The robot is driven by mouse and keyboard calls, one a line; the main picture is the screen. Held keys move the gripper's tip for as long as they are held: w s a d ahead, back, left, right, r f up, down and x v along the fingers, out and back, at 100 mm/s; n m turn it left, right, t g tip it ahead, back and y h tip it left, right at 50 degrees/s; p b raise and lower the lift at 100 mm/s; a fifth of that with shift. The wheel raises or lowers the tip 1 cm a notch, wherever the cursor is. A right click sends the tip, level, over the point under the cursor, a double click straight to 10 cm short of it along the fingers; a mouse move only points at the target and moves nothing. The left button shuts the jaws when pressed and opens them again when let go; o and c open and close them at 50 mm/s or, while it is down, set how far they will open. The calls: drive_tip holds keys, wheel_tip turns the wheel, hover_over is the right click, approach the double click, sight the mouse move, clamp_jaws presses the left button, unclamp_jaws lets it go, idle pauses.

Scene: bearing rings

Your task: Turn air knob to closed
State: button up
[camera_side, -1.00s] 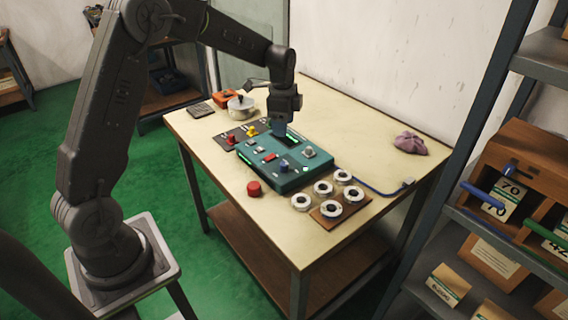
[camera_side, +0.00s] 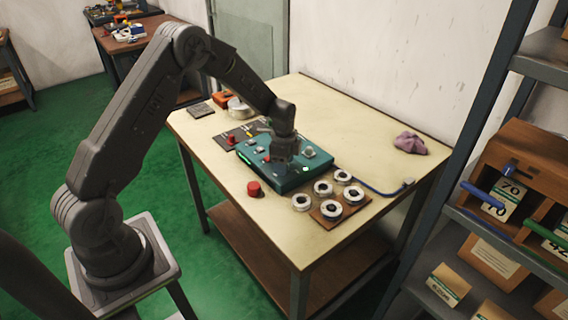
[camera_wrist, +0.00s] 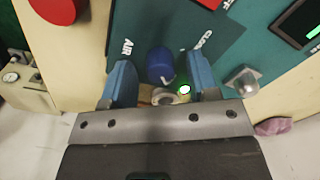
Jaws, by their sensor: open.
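The air knob (camera_wrist: 160,65) is a blue knob on the teal control panel (camera_wrist: 90,85), with the lettering AIR to its left and a partly covered word beginning with C to its right. In the wrist view my gripper (camera_wrist: 161,78) is open, with one blue finger on each side of the knob. I cannot tell whether the fingers touch it. In the side view my gripper (camera_side: 284,163) is low over the panel (camera_side: 262,175) and hides the knob. The knob's exact pointing direction is not clear.
A red cylinder (camera_side: 254,188) stands just in front of the panel. Several bearing rings (camera_side: 302,202) lie to its right, some on a wooden board (camera_side: 328,218). A small lamp (camera_wrist: 185,89) glows beside the knob.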

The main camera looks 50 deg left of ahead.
drive_tip(key=shift+f, duration=0.25)
drive_tip(key=c, duration=0.9)
